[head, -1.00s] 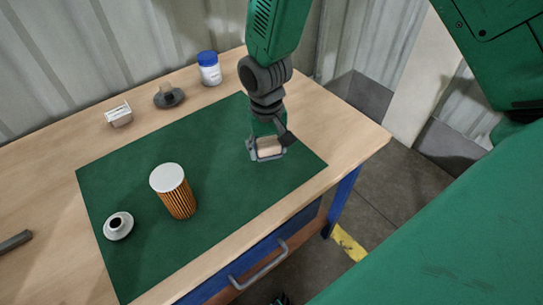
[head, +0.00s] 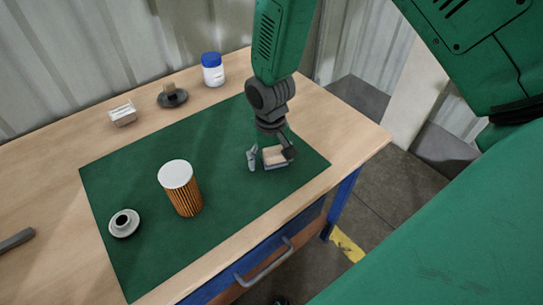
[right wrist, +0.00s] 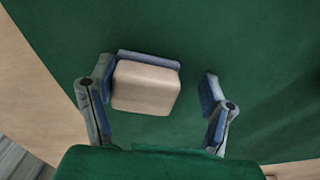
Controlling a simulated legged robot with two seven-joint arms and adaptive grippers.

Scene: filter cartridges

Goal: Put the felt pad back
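A beige block that looks like the felt pad (head: 275,154) lies on the green mat (head: 130,215), near the mat's right end. A blue-grey edge shows along its far side in the right wrist view, where the pad (right wrist: 145,87) sits between the fingers. My right gripper (head: 271,158) is open around it. One finger is close against the pad's side; whether it touches I cannot tell. The other finger stands clearly apart, with green mat showing between. My left gripper is not in view.
An orange pleated filter with a white top (head: 181,188) and a white-grey round cap (head: 124,223) stand on the mat. Behind it are a white box (head: 122,115), a dark dish with a brown block (head: 172,96) and a blue-lidded jar (head: 212,70).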

